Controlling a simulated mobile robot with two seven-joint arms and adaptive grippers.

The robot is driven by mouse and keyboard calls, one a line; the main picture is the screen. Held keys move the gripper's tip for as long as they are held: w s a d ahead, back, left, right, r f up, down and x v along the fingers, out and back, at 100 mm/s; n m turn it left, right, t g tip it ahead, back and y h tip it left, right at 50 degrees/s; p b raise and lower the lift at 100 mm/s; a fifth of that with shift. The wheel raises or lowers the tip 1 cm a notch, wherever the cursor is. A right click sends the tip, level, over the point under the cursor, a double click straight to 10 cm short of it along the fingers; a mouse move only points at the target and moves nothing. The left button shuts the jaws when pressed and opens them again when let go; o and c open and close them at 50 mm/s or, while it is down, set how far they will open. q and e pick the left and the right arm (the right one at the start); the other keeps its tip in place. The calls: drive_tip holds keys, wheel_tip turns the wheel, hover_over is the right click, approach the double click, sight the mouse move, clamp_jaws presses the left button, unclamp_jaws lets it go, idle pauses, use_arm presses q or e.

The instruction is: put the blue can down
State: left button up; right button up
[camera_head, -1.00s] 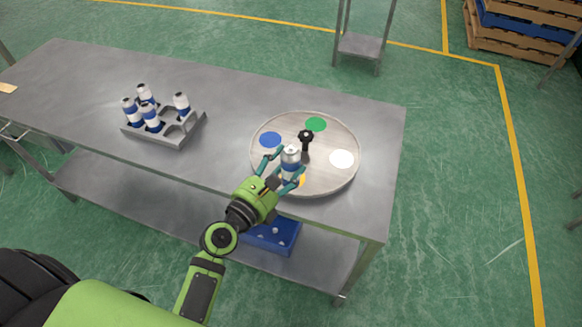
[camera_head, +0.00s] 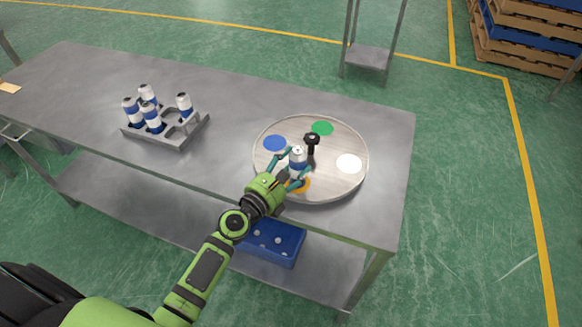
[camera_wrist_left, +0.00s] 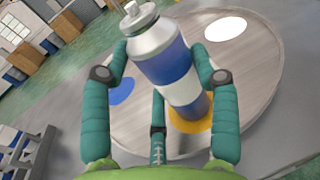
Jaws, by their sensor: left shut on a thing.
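The blue can (camera_head: 297,162) has a white band and a silver top, and it is over the round turntable (camera_head: 341,185) in the head view. My left gripper (camera_head: 287,170) is shut on it, with teal fingers on both sides. In the left wrist view the can (camera_wrist_left: 166,62) looks tilted, and its lower end overlaps the orange disc (camera_wrist_left: 190,122). I cannot tell whether its base touches the disc. My right gripper is not in view.
The turntable also bears a blue disc (camera_head: 274,143), a green disc (camera_head: 322,128), a white disc (camera_head: 348,163) and a black knob (camera_head: 312,139). A grey rack (camera_head: 172,140) with several cans stands left on the table (camera_head: 235,100).

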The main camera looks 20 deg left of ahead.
use_arm(q)
drive_tip(key=shift+f, duration=0.1)
drive_tip(key=o, duration=1.1)
drive_tip(key=shift+o, duration=1)
